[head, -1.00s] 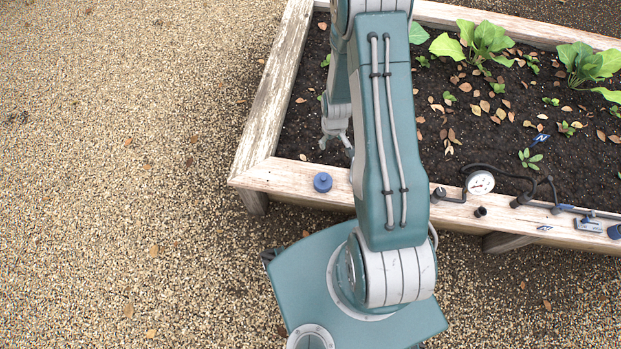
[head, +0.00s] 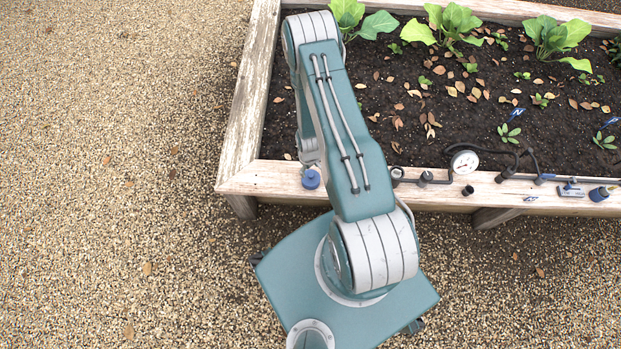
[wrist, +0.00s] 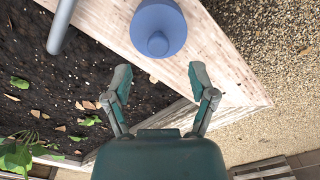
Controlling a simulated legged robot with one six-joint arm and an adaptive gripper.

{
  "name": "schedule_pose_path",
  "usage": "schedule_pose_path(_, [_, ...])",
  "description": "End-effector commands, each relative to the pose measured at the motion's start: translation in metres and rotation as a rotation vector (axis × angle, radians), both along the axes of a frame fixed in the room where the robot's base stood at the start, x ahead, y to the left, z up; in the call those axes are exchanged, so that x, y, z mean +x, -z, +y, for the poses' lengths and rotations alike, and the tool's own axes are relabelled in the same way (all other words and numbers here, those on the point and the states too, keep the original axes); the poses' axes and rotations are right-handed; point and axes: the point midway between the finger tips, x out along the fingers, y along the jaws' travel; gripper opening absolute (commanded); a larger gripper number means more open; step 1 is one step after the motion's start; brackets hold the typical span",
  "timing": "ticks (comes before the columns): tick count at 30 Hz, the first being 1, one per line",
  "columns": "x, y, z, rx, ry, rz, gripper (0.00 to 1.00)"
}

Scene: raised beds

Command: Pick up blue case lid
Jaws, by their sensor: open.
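The blue case lid (head: 311,179) is a round blue disc with a small raised knob. It lies on the near wooden edge of the raised bed, close to its left corner. In the wrist view the lid (wrist: 158,28) is at the top middle, just beyond the fingertips. My gripper (wrist: 160,77) is open and empty, its two fingers spread over the wood and soil, apart from the lid. In the head view my arm hides most of the gripper, which is close behind the lid.
The wooden bed edge (head: 250,178) also bears a pressure gauge (head: 464,162) with a dark hose, a small dark cap (head: 468,190) and a blue fitting (head: 599,193), all to the right. Leafy plants (head: 452,24) grow in the soil. Gravel at left is clear.

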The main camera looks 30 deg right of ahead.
Motion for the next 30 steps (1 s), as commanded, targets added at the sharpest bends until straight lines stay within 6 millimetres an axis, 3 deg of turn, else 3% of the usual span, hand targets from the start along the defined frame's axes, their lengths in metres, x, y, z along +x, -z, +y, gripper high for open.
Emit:
schedule_pose_path(9, [-0.003,0.043,-0.002,0.001,0.001,0.002,0.73])
schedule_pose_path(19, [-0.003,0.049,-0.002,0.0,0.001,0.0,0.73])
schedule_pose_path(20, [-0.003,0.049,-0.002,0.0,0.001,0.0,0.64])
schedule_pose_path(24, [-0.003,0.049,-0.002,0.0,0.001,0.001,0.02])
schedule_pose_path(30, [-0.003,0.049,-0.002,0.001,0.001,0.001,0.0])
